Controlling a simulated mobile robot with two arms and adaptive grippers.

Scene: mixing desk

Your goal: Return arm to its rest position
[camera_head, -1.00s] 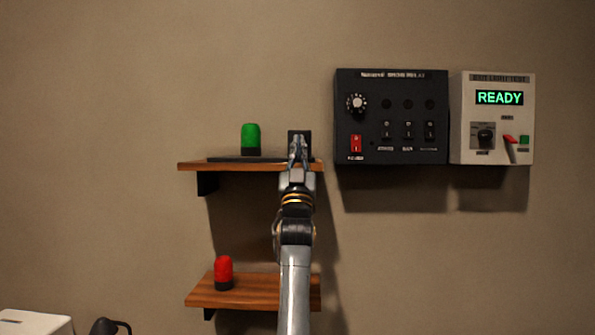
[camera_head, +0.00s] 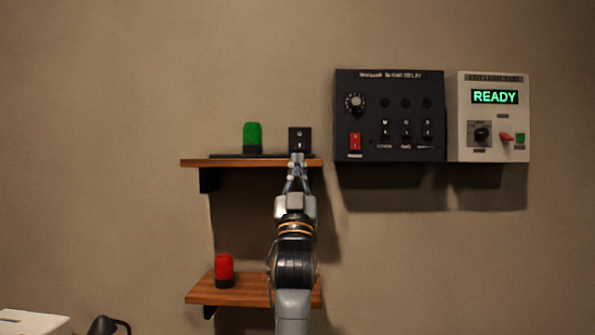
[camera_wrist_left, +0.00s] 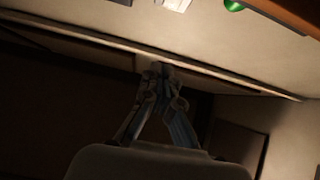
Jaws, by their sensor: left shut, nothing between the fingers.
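My left gripper (camera_head: 298,160) is shut and empty in the head view. It points up in front of the upper wooden shelf (camera_head: 235,162), just below a small black switch box (camera_head: 299,139) on the wall side of that shelf. In the left wrist view the gripper's fingers (camera_wrist_left: 160,72) are closed together, with a dim, dark area around them. My left arm runs down from the gripper to the bottom edge of the head view. My right gripper is in neither view.
A green lamp (camera_head: 252,137) stands on the upper shelf and a red lamp (camera_head: 224,270) on the lower shelf (camera_head: 240,292). A black control panel (camera_head: 389,115) and a white panel reading READY (camera_head: 490,150) hang on the wall at right. The wall between shelves and panels is bare.

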